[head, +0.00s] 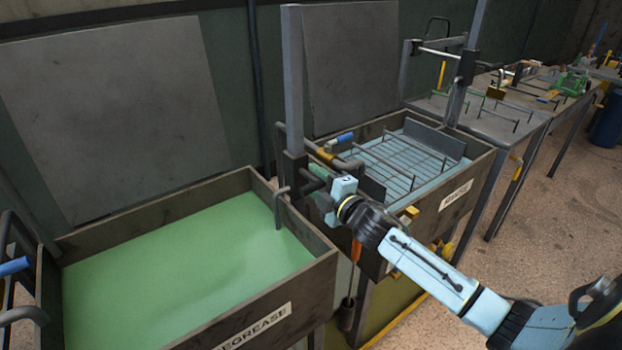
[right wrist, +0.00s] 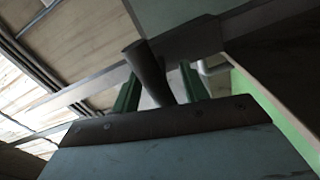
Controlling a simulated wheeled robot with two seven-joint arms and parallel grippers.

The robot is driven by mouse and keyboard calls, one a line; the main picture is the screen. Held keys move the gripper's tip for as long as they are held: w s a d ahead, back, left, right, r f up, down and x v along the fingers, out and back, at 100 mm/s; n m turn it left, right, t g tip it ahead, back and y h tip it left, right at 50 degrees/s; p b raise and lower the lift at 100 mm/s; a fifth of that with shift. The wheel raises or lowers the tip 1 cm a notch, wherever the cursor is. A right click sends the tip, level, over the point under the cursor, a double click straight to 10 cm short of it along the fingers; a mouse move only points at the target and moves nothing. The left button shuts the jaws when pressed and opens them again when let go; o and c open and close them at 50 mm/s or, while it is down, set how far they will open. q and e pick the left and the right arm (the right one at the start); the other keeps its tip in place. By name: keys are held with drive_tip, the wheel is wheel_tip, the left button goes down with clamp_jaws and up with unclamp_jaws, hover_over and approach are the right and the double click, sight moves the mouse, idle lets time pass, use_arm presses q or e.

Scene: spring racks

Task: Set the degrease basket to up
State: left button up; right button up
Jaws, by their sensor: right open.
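The degrease tank (head: 318,262) stands at the left, full of green liquid (head: 190,255), with its name label on the front. No basket shows above the liquid. A grey bent bar (head: 279,210) dips into the liquid at the tank's right end. My right gripper (head: 319,180) is at the grey post between the two tanks. In the right wrist view its green fingers (right wrist: 160,85) are apart, with a dark grey bar (right wrist: 148,68) showing between them. I cannot tell whether they touch it. My left gripper is not in view.
A second tank (head: 470,195) with blue liquid and a wire rack (head: 400,160) stands to the right. Blue grips (head: 345,138) show near its left end and at the far left (head: 14,267). Tables (head: 490,118) stand behind at right.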

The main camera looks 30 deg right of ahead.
drive_tip(key=shift+w+a, duration=0.1)
drive_tip(key=shift+w, duration=0.85)
clamp_jaws()
